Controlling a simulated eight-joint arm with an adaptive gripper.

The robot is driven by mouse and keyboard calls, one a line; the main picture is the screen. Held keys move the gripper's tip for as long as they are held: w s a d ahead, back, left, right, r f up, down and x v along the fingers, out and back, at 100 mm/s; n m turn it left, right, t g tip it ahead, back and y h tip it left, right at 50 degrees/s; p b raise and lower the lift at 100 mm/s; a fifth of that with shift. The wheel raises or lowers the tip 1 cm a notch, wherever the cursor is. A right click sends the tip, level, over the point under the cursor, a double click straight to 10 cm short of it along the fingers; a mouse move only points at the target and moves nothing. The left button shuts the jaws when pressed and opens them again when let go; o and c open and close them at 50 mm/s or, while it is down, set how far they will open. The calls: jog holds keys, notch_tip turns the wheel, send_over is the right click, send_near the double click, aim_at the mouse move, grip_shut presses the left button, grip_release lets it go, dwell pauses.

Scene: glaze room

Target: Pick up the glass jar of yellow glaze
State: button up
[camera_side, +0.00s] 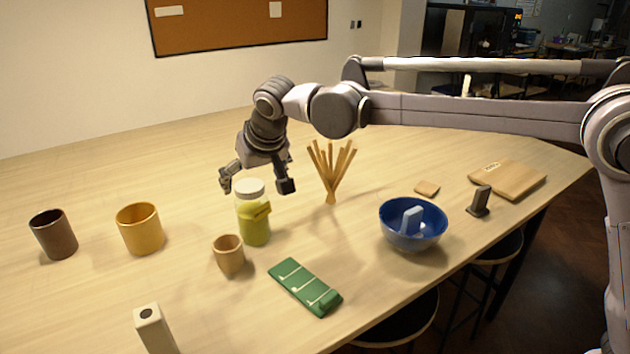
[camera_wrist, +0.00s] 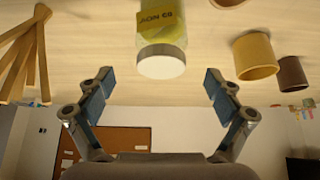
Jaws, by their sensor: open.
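The glass jar of yellow glaze (camera_side: 254,222) stands upright on the table in the side view, with a white lid and a yellow label. In the wrist view the jar (camera_wrist: 161,32) appears upside down, its white lid toward my gripper and its label partly readable. My gripper (camera_side: 256,187) is open and empty, with its fingers spread to either side of the lid in the side view. In the wrist view the fingers of my gripper (camera_wrist: 160,84) are wide apart, with the lid in line with the gap between them. I see no contact with the jar.
Close to the jar stand a small tan cup (camera_side: 229,256) and a bundle of wooden sticks (camera_side: 330,175). A yellow cup (camera_side: 140,229) and a brown cup (camera_side: 54,234) are left. A green strip (camera_side: 305,287) lies in front; a blue bowl (camera_side: 412,236) is right.

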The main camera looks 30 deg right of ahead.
aim_at(253, 214)
jog(key=x, duration=0.9)
jog(key=shift+f, duration=0.2)
jog(key=shift+s, duration=0.1)
grip_shut()
